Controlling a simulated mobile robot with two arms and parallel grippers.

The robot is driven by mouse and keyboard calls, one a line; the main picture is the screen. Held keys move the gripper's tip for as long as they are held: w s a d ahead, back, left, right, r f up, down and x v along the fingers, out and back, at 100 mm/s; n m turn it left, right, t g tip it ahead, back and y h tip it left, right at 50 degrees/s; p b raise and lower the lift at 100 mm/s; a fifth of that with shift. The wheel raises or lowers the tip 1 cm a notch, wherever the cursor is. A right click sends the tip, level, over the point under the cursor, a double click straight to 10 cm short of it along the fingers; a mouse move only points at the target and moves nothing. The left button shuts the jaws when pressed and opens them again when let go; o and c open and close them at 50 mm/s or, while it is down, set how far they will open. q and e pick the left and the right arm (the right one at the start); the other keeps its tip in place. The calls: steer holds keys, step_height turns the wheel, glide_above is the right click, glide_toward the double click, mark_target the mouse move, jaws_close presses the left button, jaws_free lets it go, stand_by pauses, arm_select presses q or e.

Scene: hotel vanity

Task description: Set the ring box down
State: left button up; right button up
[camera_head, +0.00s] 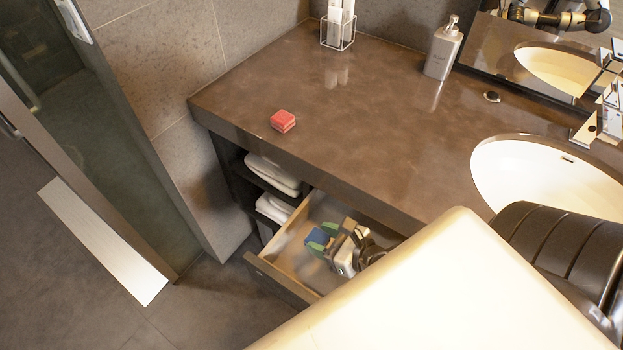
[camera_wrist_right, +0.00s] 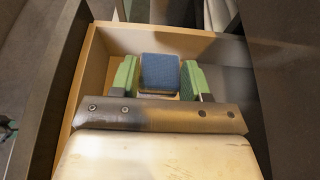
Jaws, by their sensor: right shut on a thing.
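The ring box is a small dark blue box (camera_head: 318,237) in the open drawer (camera_head: 279,245), and it also shows in the right wrist view (camera_wrist_right: 160,72). My right gripper (camera_head: 325,238) reaches into the drawer with its green fingers on two opposite sides of the blue box. In the wrist view the fingers are shut on the box, one at its left and one at its right. I cannot tell whether the box touches the drawer floor. My left gripper is not in view.
A red box (camera_head: 283,121) lies on the brown countertop (camera_head: 350,110) near its front left edge. White towels (camera_head: 272,175) fill shelves beside the drawer. A soap dispenser (camera_head: 443,48), a clear holder (camera_head: 338,30) and a sink (camera_head: 545,170) are farther back or right. Much countertop is clear.

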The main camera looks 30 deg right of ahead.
mark_target(311, 236)
steer(key=x, duration=0.4)
steer(key=shift+d+f, duration=0.15)
steer(key=shift+f, duration=0.15)
step_height(311, 236, down, 3)
steer(key=shift+f+b, duration=0.15)
steer(key=shift+b, duration=0.5)
steer(key=shift+f, duration=0.4)
steer(key=shift+f+b, duration=0.45)
steer(key=shift+f, duration=0.15)
steer(key=o, duration=0.9)
steer(key=shift+s, duration=0.1)
